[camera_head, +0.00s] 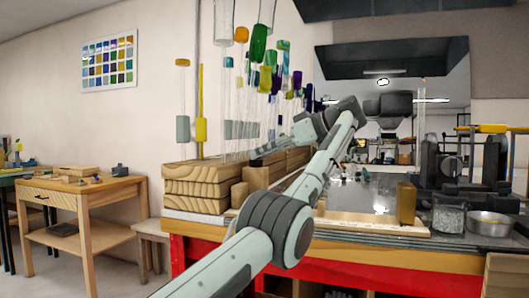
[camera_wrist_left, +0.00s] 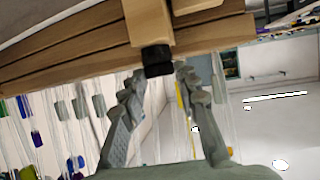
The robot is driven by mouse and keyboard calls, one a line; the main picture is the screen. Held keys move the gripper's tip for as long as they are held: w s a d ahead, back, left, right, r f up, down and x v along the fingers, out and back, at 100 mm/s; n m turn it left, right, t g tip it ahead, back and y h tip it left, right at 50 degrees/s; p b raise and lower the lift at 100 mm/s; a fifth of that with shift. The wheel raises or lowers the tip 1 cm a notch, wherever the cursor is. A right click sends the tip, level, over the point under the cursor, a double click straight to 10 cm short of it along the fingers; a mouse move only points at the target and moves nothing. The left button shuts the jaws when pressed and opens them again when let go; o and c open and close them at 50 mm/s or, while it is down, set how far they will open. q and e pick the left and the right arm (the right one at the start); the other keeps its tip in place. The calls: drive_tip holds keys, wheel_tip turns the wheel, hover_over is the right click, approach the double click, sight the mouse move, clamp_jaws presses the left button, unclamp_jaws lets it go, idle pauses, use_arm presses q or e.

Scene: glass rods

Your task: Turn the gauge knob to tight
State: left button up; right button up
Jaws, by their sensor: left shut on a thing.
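The gauge knob (camera_wrist_left: 157,60) is a small black knob on a pale wooden block (camera_wrist_left: 147,22), seen at the top middle of the left wrist view. My left gripper (camera_wrist_left: 160,72) has one fingertip on each side of the knob and is shut on it. In the head view my left gripper (camera_head: 264,154) reaches in at the wooden blocks below the hanging glass rods. I cannot make out the knob there, nor any tight mark or the knob's turn angle. My right gripper is in neither view.
Stacked wooden blocks (camera_head: 195,188) stand at the bench's left end, with tall glass rods above. A metal bowl (camera_head: 492,224), a glass jar (camera_head: 449,219) and a dark apparatus (camera_head: 455,165) stand at the right. A wooden side table (camera_head: 82,192) is at the left.

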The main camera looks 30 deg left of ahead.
use_arm(q)
drive_tip(key=shift+n+g, duration=0.3)
idle(0.5)
drive_tip(key=o, duration=0.9)
drive_tip(key=shift+c, duration=0.2)
drive_tip(key=shift+s+m+t, duration=0.1)
drive_tip(key=shift+m+t, duration=0.4)
drive_tip(key=shift+t, duration=0.1)
